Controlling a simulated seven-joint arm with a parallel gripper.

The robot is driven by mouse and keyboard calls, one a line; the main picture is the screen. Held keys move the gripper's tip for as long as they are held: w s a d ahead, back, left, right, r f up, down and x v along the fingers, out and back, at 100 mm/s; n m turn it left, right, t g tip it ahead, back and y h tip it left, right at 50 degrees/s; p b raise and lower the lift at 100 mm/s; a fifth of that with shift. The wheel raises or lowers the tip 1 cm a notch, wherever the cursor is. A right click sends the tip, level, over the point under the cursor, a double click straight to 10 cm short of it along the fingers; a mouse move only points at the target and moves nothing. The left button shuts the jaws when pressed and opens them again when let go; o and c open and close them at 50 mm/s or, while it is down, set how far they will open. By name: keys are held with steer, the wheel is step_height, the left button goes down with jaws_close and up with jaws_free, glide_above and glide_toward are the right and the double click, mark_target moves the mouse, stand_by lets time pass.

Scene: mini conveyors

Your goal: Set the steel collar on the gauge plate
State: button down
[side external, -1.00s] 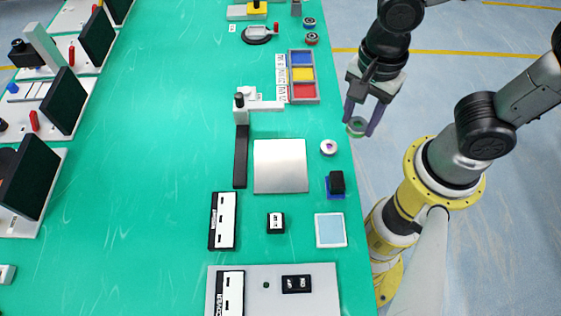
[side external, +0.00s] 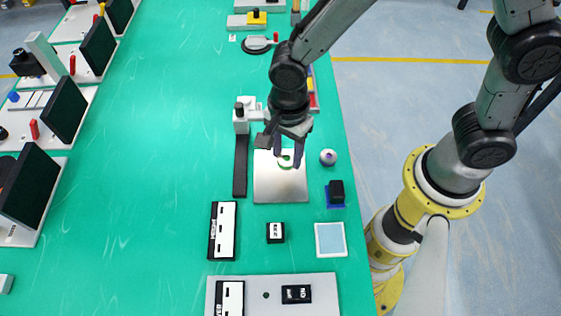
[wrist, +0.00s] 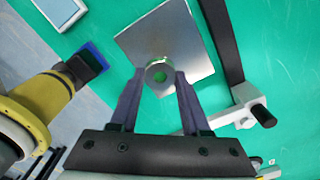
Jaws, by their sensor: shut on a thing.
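The steel collar (wrist: 160,73) is a short grey ring with green showing in its hole. My gripper (wrist: 156,80) is shut on it, with one dark finger on each side. In the side external view the collar (side external: 286,161) is between the fingertips of my gripper (side external: 287,156), pointing down over the upper right part of the gauge plate. The gauge plate (side external: 279,189) is a flat, bare, silvery square on the green bench; it also shows in the wrist view (wrist: 147,44). I cannot tell whether the collar touches the plate or hangs just above it.
A black block on a blue base (side external: 336,190) and a pale blue pad (side external: 330,239) are near the bench edge. A black bar (side external: 240,168) and a grey fixture (side external: 243,117) stand left and behind.

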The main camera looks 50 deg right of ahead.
mark_target(281, 173)
steer(key=shift+w+a+f, duration=0.25)
steer(key=shift+w+f, duration=0.15)
steer(key=shift+f, duration=0.1)
steer(key=shift+w+a+f, duration=0.1)
steer(key=shift+f, duration=0.8)
steer(key=shift+w+a+f, duration=0.1)
steer(key=shift+f, duration=0.8)
steer(key=shift+f, duration=0.1)
steer(key=shift+c, duration=1.8)
jaws_free()
step_height(281, 173, up, 11)
steer(key=shift+r, duration=0.1)
steer(key=shift+d+r, duration=0.15)
steer(key=shift+r, duration=0.45)
